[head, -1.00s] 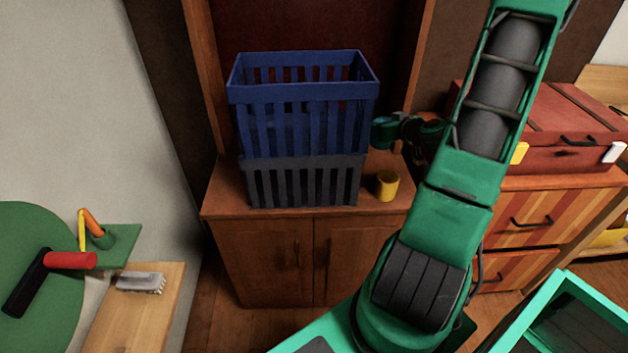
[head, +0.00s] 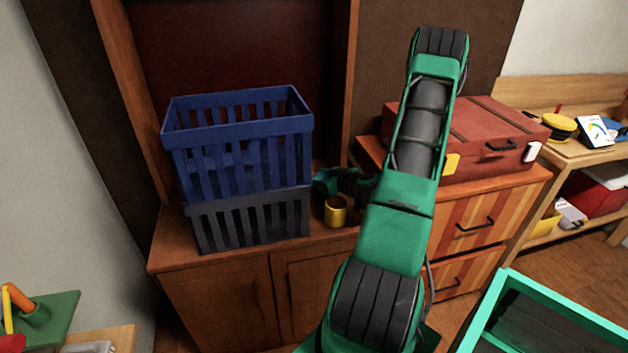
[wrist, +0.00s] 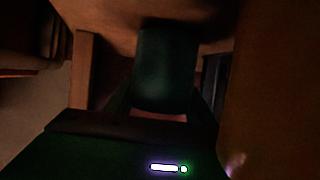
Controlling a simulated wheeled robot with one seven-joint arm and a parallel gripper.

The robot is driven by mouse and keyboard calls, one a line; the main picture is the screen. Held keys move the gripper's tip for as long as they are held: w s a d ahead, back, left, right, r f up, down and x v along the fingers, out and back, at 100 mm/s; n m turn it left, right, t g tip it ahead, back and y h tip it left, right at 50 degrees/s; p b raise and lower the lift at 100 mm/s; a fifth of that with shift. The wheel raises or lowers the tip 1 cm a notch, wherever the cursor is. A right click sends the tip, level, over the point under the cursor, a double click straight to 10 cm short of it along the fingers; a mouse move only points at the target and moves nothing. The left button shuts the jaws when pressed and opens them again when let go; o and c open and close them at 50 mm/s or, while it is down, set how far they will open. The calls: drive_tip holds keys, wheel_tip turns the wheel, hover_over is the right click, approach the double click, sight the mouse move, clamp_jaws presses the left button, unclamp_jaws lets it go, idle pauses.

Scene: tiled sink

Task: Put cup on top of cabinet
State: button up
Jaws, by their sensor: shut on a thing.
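The cabinet (head: 178,237) is brown wood with two doors and stands against the wall in the head view. My gripper (head: 328,181) is above the right end of its top, right of the stacked baskets. It is shut on a dark green, rounded, cup-like thing, which shows between the fingers in the dark wrist view (wrist: 165,72). I cannot tell whether this cup touches the cabinet top.
A blue basket (head: 240,130) sits on a dark grey basket (head: 250,218), filling the middle of the cabinet top. A red case (head: 480,140) lies on striped drawers (head: 475,220) to the right. A teal-rimmed bin (head: 560,310) is at the lower right.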

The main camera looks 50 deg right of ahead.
drive_tip(key=shift+f, duration=0.25)
drive_tip(key=o, duration=1.2)
drive_tip(key=shift+o, duration=0.2)
drive_tip(key=shift+r, duration=0.1)
